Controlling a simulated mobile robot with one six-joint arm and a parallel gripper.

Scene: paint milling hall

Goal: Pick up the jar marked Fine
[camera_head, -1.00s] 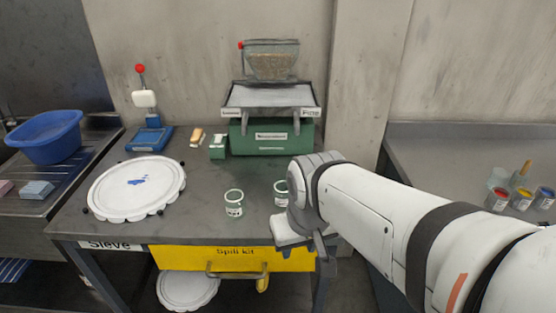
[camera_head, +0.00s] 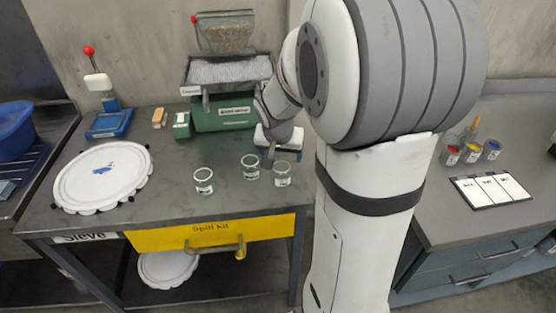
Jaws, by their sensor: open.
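Three small glass jars with white labels stand upright near the front of the grey bench: a left jar (camera_head: 204,181), a middle jar (camera_head: 250,168) and a right jar (camera_head: 282,174). The label writing is too small to read, so I cannot tell which is marked Fine. My gripper (camera_head: 282,155) is open, just behind and above the right jar in the picture. I see nothing in it. Its fingers are small and partly unclear, and I cannot tell whether they touch the right jar.
Behind the jars stands a green machine (camera_head: 222,113) with a tray and hopper. A round white sieve lid (camera_head: 103,177) lies left. A yellow spill kit drawer (camera_head: 210,232) is below the bench front. Paint pots (camera_head: 472,153) and a card (camera_head: 491,190) are on the right counter.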

